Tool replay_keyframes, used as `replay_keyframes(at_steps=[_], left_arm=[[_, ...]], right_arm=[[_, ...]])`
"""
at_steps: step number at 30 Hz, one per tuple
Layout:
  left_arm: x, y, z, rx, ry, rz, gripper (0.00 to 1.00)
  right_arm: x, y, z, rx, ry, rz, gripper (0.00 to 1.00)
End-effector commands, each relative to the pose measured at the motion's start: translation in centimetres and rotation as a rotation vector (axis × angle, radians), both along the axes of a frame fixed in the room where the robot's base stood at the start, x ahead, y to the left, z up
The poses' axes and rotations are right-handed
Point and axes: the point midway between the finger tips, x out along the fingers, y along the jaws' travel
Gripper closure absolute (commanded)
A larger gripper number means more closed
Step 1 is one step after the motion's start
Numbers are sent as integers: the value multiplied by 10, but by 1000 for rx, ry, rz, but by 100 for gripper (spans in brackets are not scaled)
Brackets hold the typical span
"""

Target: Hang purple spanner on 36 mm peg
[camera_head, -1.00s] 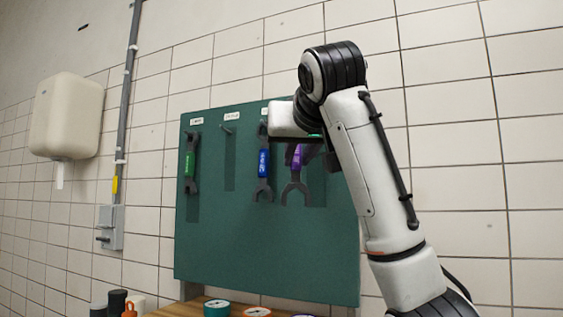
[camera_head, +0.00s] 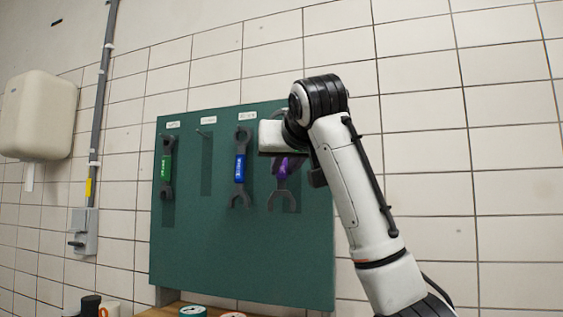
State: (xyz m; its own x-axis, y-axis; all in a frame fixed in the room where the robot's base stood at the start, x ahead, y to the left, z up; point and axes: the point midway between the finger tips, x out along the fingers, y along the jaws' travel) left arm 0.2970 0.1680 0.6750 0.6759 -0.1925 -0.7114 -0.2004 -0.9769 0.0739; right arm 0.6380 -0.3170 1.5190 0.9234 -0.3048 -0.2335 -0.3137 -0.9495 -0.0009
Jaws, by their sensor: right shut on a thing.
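The purple spanner (camera_head: 283,169) hangs upright in front of the right part of the green pegboard (camera_head: 235,260), its open jaw pointing down. My right gripper (camera_head: 287,156) is shut on its upper part; the fingers and the spanner's top end are largely hidden behind my wrist. I cannot tell whether the spanner touches a peg. An empty peg (camera_head: 203,134) shows between the green and blue spanners, under a small label too small to read. My left gripper is out of view.
A green spanner (camera_head: 166,168) and a blue spanner (camera_head: 240,168) hang on the board. Tape rolls (camera_head: 193,312) lie on the wooden surface below. A dispenser (camera_head: 40,115) and a grey conduit with a box (camera_head: 83,232) are on the tiled wall at left.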

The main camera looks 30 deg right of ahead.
Motion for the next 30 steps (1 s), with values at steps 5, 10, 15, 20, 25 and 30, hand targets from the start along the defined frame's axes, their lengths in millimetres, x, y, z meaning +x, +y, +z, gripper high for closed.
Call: replay_keyframes(at_steps=[5, 10, 15, 20, 25, 30], left_arm=[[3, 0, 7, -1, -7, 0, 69], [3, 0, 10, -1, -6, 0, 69], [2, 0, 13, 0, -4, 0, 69], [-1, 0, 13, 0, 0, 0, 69], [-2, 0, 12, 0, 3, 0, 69], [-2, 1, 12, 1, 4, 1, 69]], right_arm=[[7, -8, 1, 0, -2, 0, 100], [13, -16, 0, 0, -2, -1, 100], [20, -24, 0, 0, -2, -1, 100], [26, -29, -4, 0, -3, 1, 100], [30, -34, -8, -1, -3, 0, 100], [31, -36, -10, -2, -5, -1, 100]])
